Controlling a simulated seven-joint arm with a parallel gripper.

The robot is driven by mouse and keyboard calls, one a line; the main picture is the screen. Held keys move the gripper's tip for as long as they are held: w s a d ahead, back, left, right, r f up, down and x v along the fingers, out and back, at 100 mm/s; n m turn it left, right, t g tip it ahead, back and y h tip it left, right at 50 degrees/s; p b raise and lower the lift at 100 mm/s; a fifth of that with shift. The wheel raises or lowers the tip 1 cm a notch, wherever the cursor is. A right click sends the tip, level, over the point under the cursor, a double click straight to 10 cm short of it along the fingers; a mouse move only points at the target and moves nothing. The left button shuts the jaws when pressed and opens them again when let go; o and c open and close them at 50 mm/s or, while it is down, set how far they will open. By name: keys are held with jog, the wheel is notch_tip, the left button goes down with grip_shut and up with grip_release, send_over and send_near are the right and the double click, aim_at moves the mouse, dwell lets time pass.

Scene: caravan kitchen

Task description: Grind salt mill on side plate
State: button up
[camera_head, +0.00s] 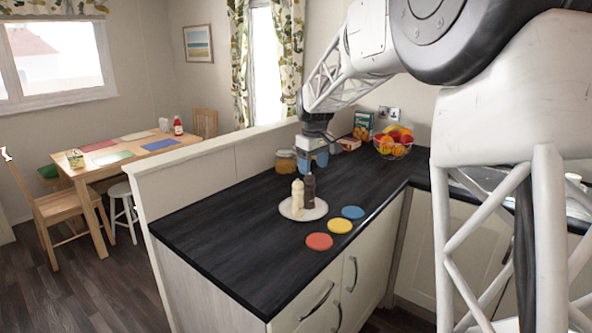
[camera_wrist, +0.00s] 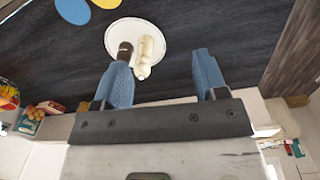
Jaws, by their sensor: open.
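A white side plate (camera_head: 322,209) lies on the dark counter, and it also shows in the wrist view (camera_wrist: 122,29). A cream mill (camera_head: 297,199) and a dark brown mill (camera_head: 309,191) stand side by side on it. The wrist view shows the cream mill (camera_wrist: 146,56) and the dark mill (camera_wrist: 125,49). I take the cream one for the salt mill. My gripper (camera_head: 313,159), with blue fingers, is open and empty, above the counter and just beyond the mills. In the wrist view my gripper (camera_wrist: 160,66) has its left finger partly overlapping the dark mill.
Red (camera_head: 319,241), yellow (camera_head: 340,226) and blue (camera_head: 352,212) discs lie right of the plate. An amber jar (camera_head: 286,162) stands near the low partition wall. A fruit bowl (camera_head: 394,147) and boxes (camera_head: 363,124) stand at the back. The front left counter is clear.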

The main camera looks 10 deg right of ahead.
aim_at(298, 184)
jog(key=w+f+n, duration=0.1)
jog(key=w+f, duration=0.2)
jog(key=w, duration=0.2)
jog(key=w+a+f+n, duration=0.1)
jog(key=w+f, duration=0.2)
jog(key=w, duration=0.3)
jog(key=w+a+f, duration=0.1)
jog(key=w+f, duration=0.2)
jog(key=w, duration=0.3)
jog(key=shift+w+a+n+g, duration=0.1)
jog(key=shift+a+n+g, duration=0.15)
jog(key=shift+n+g, duration=0.15)
jog(key=shift+f, duration=2.95)
jog(key=c, duration=0.7)
